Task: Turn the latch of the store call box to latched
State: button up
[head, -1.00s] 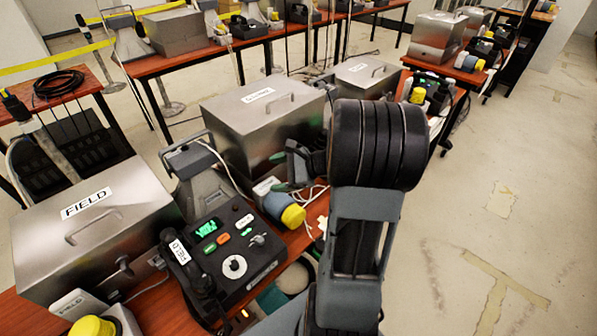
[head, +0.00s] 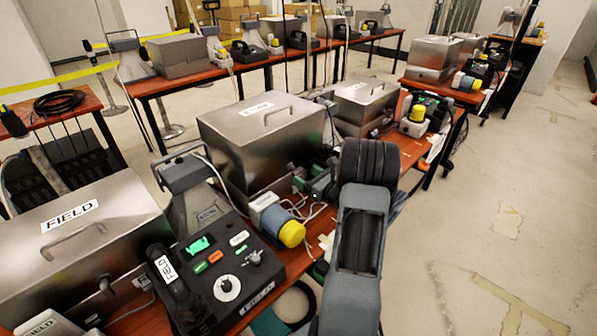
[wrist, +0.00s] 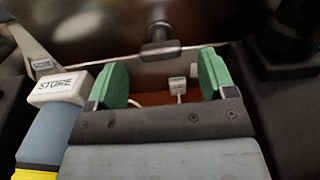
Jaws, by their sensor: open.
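The store call box (head: 245,140) is a metal box with a lid handle and a white label too small to read in the head view. In the wrist view its dark front face (wrist: 85,30) carries a T-shaped latch knob (wrist: 160,35). A white block (wrist: 62,88) marked STORE is at the left. My gripper (wrist: 161,80) is open and empty, its two green fingers apart. The latch is beyond the fingertips, roughly centred between them, and appears untouched.
The FIELD box (head: 125,230) and a phone unit (head: 225,270) stand to the left. Another metal box (head: 365,100) is behind. White cables lie on the table. Open floor (head: 480,220) is at right.

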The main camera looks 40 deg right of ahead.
aim_at(300, 172)
jog(key=shift+w+a, duration=0.2)
jog(key=shift+w, duration=0.95)
jog(key=shift+w+a, duration=0.2)
jog(key=shift+w, duration=0.9)
jog(key=c, duration=0.9)
jog(key=shift+c, duration=0.2)
